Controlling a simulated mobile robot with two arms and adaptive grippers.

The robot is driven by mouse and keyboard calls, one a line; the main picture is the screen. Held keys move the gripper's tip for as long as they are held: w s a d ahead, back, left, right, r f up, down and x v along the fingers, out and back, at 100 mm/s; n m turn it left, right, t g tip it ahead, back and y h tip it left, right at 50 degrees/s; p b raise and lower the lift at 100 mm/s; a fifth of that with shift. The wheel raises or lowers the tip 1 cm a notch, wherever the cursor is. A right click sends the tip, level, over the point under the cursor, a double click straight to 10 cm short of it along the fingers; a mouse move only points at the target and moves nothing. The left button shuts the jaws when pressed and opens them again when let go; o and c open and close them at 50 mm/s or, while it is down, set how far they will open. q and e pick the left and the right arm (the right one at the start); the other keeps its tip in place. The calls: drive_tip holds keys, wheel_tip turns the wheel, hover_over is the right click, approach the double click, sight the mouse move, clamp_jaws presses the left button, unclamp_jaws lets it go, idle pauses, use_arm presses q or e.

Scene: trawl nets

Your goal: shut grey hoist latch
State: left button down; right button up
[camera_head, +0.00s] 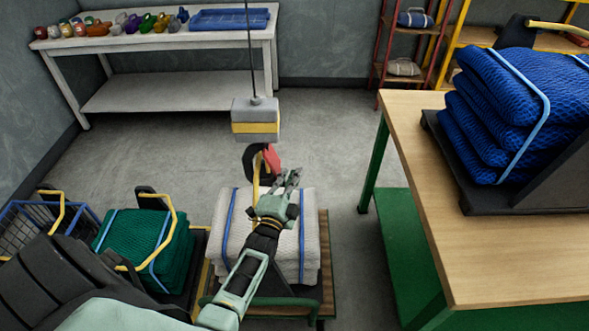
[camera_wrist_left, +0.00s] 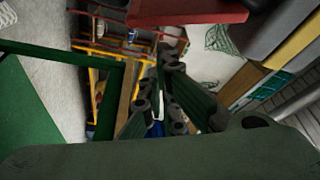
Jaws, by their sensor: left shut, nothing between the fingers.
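The grey hoist block (camera_head: 256,133) with a yellow band hangs on a cable above the white net stack (camera_head: 308,240). Its dark hook (camera_head: 250,163) hangs below, with a red latch (camera_head: 271,158) on its right side. I cannot tell whether the latch is fully open or closed. My left gripper (camera_head: 290,178) is shut and empty, just below and right of the latch; contact is unclear. In the left wrist view, the gripper (camera_wrist_left: 165,100) shows with a red part (camera_wrist_left: 185,12) above it. My right gripper is not in view.
A wooden table (camera_head: 480,250) with blue nets (camera_head: 535,100) stands at right. A green net stack (camera_head: 130,240) and a wire basket (camera_head: 40,225) are at lower left. A white bench (camera_head: 160,42) holds colourful items and a blue tray (camera_head: 228,20). Grey floor lies between.

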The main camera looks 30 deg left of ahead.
use_arm(q)
drive_tip(key=shift+s+a+f+m+b, duration=0.25)
drive_tip(key=shift+a+f+m, duration=0.1)
drive_tip(key=shift+f, duration=0.1)
drive_tip(key=shift+s+a+f+m+b, duration=0.1)
drive_tip(key=shift+a+f+m+b, duration=0.15)
drive_tip(key=shift+f+m, duration=0.15)
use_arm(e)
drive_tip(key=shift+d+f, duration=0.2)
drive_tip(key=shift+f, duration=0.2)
use_arm(q)
drive_tip(key=shift+f, duration=0.1)
